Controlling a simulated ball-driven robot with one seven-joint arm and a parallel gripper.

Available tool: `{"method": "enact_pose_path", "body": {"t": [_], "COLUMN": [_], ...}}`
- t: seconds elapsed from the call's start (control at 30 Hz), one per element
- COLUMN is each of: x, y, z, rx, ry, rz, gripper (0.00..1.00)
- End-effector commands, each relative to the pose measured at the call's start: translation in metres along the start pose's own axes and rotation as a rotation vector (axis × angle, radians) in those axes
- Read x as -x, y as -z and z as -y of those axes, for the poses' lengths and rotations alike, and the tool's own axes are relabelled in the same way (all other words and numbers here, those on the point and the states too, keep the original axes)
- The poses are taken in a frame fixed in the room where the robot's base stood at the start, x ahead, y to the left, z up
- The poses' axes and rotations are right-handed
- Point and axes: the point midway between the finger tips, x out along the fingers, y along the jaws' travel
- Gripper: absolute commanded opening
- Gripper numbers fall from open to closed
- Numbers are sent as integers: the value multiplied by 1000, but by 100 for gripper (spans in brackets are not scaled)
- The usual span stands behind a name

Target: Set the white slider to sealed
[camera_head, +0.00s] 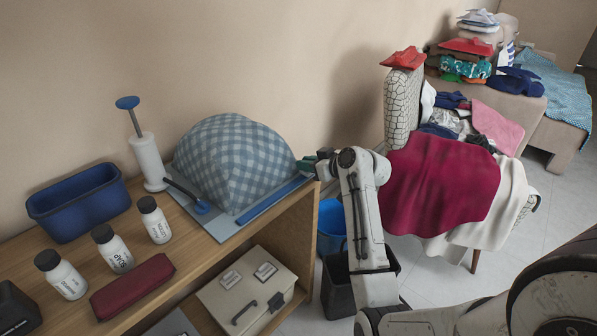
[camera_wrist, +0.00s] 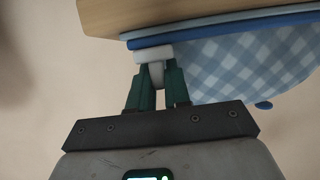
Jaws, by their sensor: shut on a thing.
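A blue and white checked bag (camera_head: 235,160) bulges up from a flat light-blue sheet on the wooden shelf. A blue seal strip (camera_head: 272,199) runs along its front right edge; it also shows in the wrist view (camera_wrist: 235,28). The white slider (camera_wrist: 157,70) sits on the strip, near the strip's far right end as seen from the head. My gripper (camera_wrist: 157,88) has its dark green fingers shut on the slider's stem. In the head view my gripper (camera_head: 316,160) is at that strip end and mostly hides the slider.
A white pump (camera_head: 147,160) with a blue handle stands left of the bag. A blue bin (camera_head: 75,208), several white bottles (camera_head: 113,252) and a dark red case (camera_head: 132,287) are farther left. A chair with a crimson cloth (camera_head: 440,185) stands to the right.

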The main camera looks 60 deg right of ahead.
Motion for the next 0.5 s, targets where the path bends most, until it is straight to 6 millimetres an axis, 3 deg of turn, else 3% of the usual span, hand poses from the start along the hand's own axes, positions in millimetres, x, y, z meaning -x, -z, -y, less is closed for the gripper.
{"method": "enact_pose_path", "body": {"t": [0.37,0.4,0.5], "x": [0,0,0], "y": [1,1,1], "z": [-5,-5,-5], "rx": [1,1,0], "ry": [-6,-6,-6], "rz": [-1,-1,-1], "gripper": [0,19,29]}}
